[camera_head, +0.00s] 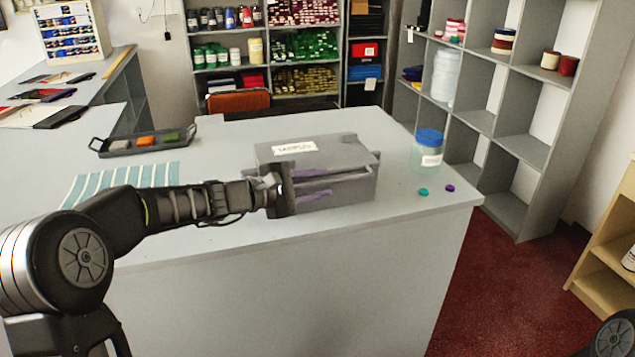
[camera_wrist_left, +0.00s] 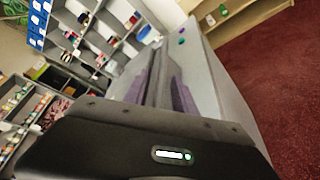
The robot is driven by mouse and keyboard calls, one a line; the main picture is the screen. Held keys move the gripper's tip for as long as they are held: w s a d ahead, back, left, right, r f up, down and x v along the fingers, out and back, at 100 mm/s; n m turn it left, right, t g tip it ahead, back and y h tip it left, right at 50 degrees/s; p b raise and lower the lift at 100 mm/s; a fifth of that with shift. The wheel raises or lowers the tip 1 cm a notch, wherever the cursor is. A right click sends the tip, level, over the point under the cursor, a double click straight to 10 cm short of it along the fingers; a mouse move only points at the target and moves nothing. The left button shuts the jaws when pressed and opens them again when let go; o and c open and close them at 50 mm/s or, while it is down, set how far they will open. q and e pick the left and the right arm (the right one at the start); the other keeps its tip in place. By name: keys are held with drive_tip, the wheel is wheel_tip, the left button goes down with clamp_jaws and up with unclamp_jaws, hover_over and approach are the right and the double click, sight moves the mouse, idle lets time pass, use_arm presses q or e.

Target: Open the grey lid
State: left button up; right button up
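The grey box (camera_head: 345,190) stands on the counter with its grey lid (camera_head: 335,152) down on top. The lid bears a white label (camera_head: 295,147). My left gripper (camera_head: 328,183) reaches in from the left along the front of the box. Its two purplish fingers are apart, one near the height of the lid's front edge and one lower. In the left wrist view the fingers (camera_wrist_left: 163,75) lie on either side of a grey strip. Contact with the lid cannot be told. My right gripper is not in view.
A blue-capped jar (camera_head: 428,150) stands right of the box, with a teal button (camera_head: 423,192) and a purple button (camera_head: 450,188) in front. A dark tray (camera_head: 120,146) and a striped swatch sheet (camera_head: 125,177) lie left. The counter's front edge is close to the box.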

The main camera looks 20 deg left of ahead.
use_arm(q)
drive_tip(key=shift+c, duration=0.4)
clamp_jaws()
idle(0.9)
